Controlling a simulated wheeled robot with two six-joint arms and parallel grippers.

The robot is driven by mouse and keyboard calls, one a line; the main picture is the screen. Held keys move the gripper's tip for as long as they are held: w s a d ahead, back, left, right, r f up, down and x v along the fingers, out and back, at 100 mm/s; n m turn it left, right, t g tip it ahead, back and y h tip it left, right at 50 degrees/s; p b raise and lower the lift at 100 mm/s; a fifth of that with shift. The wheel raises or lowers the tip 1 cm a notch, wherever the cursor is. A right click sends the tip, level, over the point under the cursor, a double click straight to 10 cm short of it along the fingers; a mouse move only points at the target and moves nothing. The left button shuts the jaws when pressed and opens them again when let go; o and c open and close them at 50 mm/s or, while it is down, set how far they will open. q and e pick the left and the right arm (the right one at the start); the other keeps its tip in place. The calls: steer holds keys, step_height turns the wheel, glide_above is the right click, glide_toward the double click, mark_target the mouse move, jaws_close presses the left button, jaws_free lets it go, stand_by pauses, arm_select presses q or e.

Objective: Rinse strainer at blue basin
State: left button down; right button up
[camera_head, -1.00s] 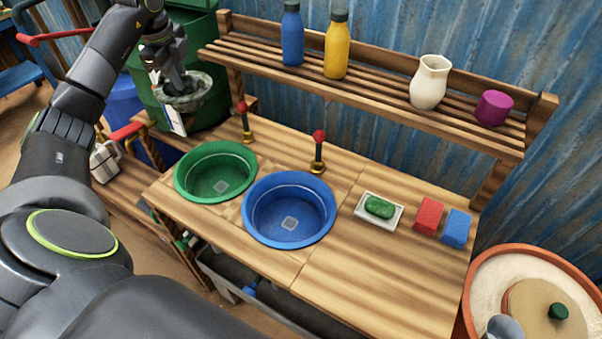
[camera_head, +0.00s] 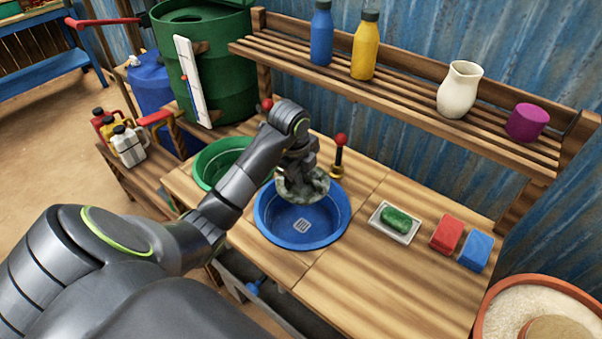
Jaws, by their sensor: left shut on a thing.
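My left gripper (camera_head: 299,170) is shut on the strainer (camera_head: 302,187), a greyish-green mesh bowl. It holds the strainer over the back part of the blue basin (camera_head: 322,238). I cannot tell whether the strainer touches the basin's rim. The blue basin is set in the wooden counter, with a square drain in its floor and no water that I can make out. A tap with a red knob (camera_head: 340,140) stands behind it to the right. My right gripper is not in view.
The green basin (camera_head: 206,160) lies to the left, partly behind my left arm. A soap dish (camera_head: 394,222), a red sponge (camera_head: 446,234) and a blue sponge (camera_head: 475,250) are on the right. A shelf (camera_head: 400,108) with bottles, a jug and a purple cup runs behind. The front right counter is clear.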

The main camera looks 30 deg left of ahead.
mark_target(300, 194)
arm_select(q)
step_height(300, 194, down, 10)
steer(key=b, duration=0.8)
steer(key=shift+r, duration=0.1)
step_height(300, 194, down, 6)
steer(key=b, duration=0.5)
steer(key=shift+b, duration=0.3)
steer(key=shift+f, duration=0.35)
stand_by(1.5)
steer(key=shift+r, duration=0.1)
